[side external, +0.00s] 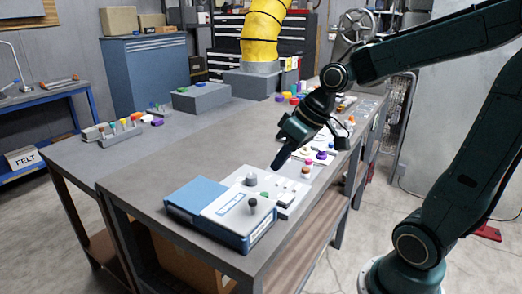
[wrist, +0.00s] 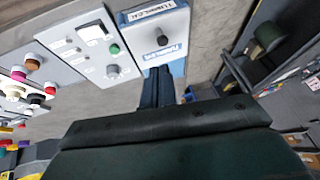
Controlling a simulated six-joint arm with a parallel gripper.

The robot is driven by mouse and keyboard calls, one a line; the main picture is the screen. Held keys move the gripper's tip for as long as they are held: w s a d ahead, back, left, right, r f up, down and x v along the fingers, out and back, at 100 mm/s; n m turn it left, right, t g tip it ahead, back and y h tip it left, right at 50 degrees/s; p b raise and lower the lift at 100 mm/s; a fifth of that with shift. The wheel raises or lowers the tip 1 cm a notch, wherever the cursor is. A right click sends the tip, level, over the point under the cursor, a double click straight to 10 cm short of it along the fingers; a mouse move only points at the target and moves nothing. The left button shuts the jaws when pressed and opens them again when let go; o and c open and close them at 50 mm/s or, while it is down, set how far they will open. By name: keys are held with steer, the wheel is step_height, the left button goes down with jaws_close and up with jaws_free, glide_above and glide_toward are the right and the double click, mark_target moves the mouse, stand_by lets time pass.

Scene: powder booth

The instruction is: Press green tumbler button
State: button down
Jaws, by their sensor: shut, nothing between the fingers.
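The green button (side external: 265,194) sits on a light grey control panel (side external: 286,208), near a grey domed knob (side external: 251,180). In the wrist view the green button (wrist: 115,49) is on the panel just above the round grey knob (wrist: 113,71). My gripper (side external: 278,163) is shut and empty, pointing down above the panel and apart from the button. In the wrist view my gripper's closed fingers (wrist: 158,84) lie to the right of and below the button, over the blue box's near edge.
A blue box (side external: 190,203) with a pale labelled top and dark knob (side external: 253,202) stands beside the panel. Coloured knobs (wrist: 33,64) lie on the other side. A yellow hose (side external: 262,35) rises behind. The table middle (side external: 170,160) is clear.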

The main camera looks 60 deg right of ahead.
steer(key=w+d+f+m+t+y, duration=0.2)
steer(key=w+d+f+y, duration=0.1)
steer(key=w+d, duration=0.5)
steer(key=shift+d+f, duration=0.3)
steer(key=shift+f, duration=0.6)
steer(key=shift+f, duration=0.2)
steer(key=shift+f, duration=4.2)
steer(key=shift+f, duration=0.85)
steer(key=shift+r, duration=0.8)
steer(key=shift+r, duration=0.15)
